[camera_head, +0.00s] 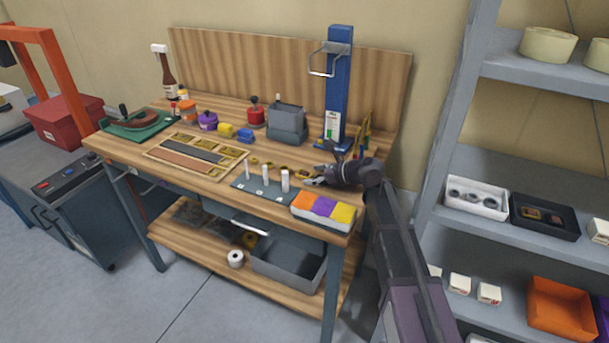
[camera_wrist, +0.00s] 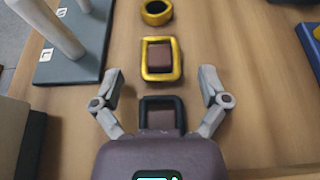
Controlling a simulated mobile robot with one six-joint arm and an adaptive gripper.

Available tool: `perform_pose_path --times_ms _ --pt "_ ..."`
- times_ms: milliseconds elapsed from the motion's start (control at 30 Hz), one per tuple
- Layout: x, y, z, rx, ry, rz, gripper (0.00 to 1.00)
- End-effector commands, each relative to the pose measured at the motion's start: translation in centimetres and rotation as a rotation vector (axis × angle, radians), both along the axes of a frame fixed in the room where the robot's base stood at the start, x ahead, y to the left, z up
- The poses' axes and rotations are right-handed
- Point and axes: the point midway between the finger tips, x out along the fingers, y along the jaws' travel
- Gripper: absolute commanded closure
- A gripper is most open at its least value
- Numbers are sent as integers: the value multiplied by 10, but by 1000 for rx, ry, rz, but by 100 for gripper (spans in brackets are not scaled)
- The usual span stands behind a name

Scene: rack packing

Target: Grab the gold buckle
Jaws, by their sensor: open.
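The gold buckle (camera_wrist: 147,75), a rectangular frame, lies flat on the wooden bench in the wrist view, with a brown block showing inside its opening. My gripper (camera_wrist: 160,74) is open and empty, its two fingers spread wide, with the gold buckle just beyond the fingertips and roughly centred between them. A black buckle (camera_wrist: 177,104) around a similar brown block lies nearer, between the fingers and partly hidden by my gripper's body. In the head view my gripper (camera_head: 314,181) is low over the bench's right part, beside a row of small gold pieces.
A round gold ring (camera_wrist: 156,19) lies beyond the buckle. A dark plate with white pegs (camera_head: 241,184) stands left of the gripper. An orange, purple and yellow box (camera_head: 323,208) is at the front edge. A blue column (camera_head: 338,85) rises behind.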

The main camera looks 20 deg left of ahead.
Motion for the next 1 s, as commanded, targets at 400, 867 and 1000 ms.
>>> perform_pose_path --times_ms 400,867,1000 --pt "1 -1 0 0 0 -1 83" --pt "1 -1 3 0 -1 -2 83" --pt "1 -1 10 0 0 -2 83"
